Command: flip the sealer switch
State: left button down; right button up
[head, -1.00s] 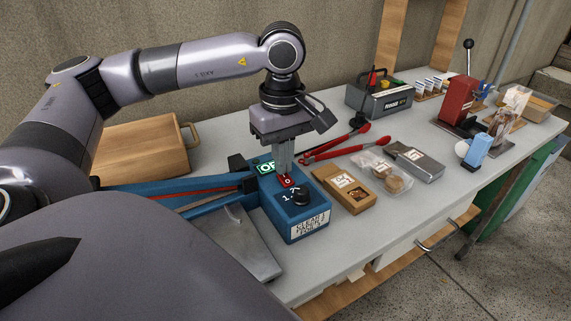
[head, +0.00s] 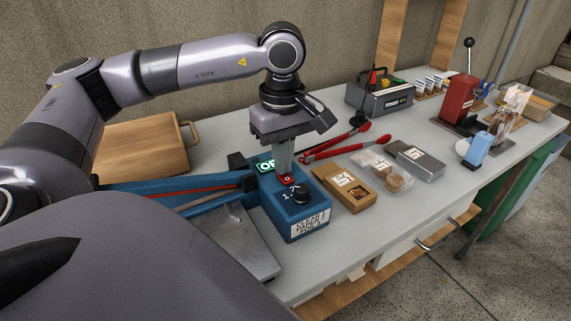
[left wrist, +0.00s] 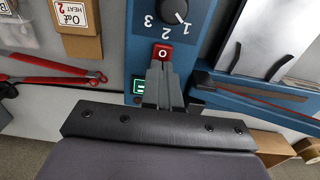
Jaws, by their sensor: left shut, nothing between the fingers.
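The blue sealer (head: 305,222) stands on the table with its long blue arm reaching left. Its red switch (head: 287,180), marked with an O, is on the top face, between a lit green display (head: 265,166) and a black dial (head: 301,194). In the left wrist view the switch (left wrist: 163,53) shows just beyond my fingertips, and the dial (left wrist: 174,10) is past it. My left gripper (head: 285,172) points down, shut and empty, with its tips at the switch. I cannot tell whether they press on it. My right gripper is not in view.
Right of the sealer lie a brown box (head: 344,187), a clear pack (head: 385,172), a grey tin (head: 415,160) and red tongs (head: 345,149). A wooden box (head: 135,146) is behind the sealer arm.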

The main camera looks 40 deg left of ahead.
pick_arm(q)
jog(key=shift+r+p, duration=1.95)
jog(key=shift+r, duration=1.2)
jog(key=shift+r, duration=0.1)
